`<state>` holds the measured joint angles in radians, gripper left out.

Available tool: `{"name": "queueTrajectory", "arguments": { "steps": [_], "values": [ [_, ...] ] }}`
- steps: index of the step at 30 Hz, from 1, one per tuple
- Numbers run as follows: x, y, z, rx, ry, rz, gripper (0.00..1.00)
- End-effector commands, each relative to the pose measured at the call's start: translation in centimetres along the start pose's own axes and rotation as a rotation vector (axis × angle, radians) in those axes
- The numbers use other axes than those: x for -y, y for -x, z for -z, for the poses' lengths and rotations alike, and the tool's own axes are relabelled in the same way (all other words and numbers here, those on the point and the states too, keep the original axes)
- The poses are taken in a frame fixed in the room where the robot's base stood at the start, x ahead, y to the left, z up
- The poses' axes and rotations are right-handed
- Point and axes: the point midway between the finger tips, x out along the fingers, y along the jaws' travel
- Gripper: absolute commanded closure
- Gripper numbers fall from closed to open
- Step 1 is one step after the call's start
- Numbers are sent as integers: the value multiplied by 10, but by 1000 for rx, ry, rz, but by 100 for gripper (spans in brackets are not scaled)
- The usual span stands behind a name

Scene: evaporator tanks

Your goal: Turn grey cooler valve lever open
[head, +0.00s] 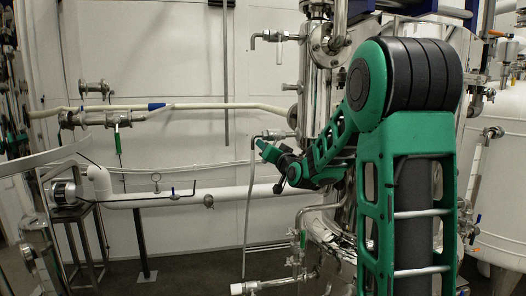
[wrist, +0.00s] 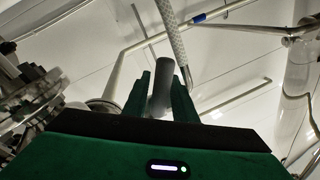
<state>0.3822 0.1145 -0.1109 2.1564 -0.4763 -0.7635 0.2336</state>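The grey lever (wrist: 160,84) shows in the wrist view as a short thick cylinder, tilted slightly right. My gripper (wrist: 162,88) has its two green fingers on either side of it, very close to its sides. I cannot tell whether both fingers press on it. In the head view my gripper (head: 261,146) is at the end of the green arm, just under a small valve on a pipe (head: 268,136) beside the steel cooler column. The lever itself is too small to tell apart there.
A hose (head: 248,210) hangs down just left of my gripper. A white pipe (head: 235,194) runs level below it. The steel column stands close on the right. A valved pipe (head: 102,118) is on the left wall. A white tank (head: 502,175) stands at far right.

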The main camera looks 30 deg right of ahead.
Motion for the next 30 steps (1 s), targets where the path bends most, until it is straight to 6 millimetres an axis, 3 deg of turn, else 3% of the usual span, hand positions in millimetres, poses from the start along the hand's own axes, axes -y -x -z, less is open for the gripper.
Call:
{"name": "queueTrajectory", "arguments": {
  "steps": [13,30],
  "values": [
    [-1,8,1,-1,1,-2,67],
    [-1,98,0,0,1,-2,67]
  ]
}}
